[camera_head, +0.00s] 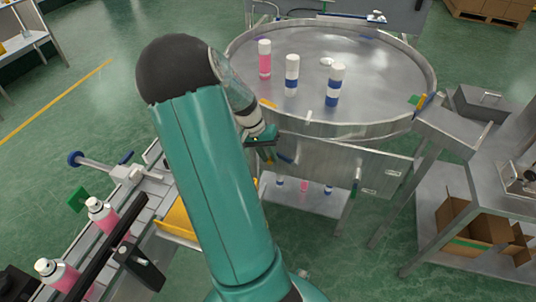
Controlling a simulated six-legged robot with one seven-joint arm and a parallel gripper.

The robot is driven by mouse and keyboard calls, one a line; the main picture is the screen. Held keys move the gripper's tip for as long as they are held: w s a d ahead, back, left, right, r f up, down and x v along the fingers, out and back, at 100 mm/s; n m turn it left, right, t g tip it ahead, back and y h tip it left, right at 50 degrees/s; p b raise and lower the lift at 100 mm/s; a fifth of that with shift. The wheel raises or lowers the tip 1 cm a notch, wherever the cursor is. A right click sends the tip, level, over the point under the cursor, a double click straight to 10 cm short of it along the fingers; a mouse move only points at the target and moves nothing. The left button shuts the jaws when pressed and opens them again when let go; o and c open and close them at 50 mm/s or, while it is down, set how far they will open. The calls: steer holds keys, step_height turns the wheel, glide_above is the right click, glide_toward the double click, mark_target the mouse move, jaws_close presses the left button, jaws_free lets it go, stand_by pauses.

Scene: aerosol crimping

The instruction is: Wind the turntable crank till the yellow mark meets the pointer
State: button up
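The round steel turntable (385,62) stands behind my arm, with a raised rim. A yellow-orange patch (268,103) shows on its near left edge, close to my gripper. At the right rim there is a small green piece (415,100) beside a yellow-orange one (422,102); I cannot tell which is the pointer. My gripper (267,154) is at the turntable's near left side, in front of its steel skirt. A blue bar (285,158), perhaps the crank handle, lies just right of it. My arm and wrist hide much there, so contact and finger opening are unclear.
A pink can (265,62) and two blue-and-white cans (291,76) (334,88) stand on the turntable. A conveyor (150,192) with pink cans lies lower left. A steel bench (440,205) with a cardboard box (470,220) stands right. Green floor is open at left.

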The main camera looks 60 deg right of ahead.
jaws_close()
steer(key=shift+f, duration=0.1)
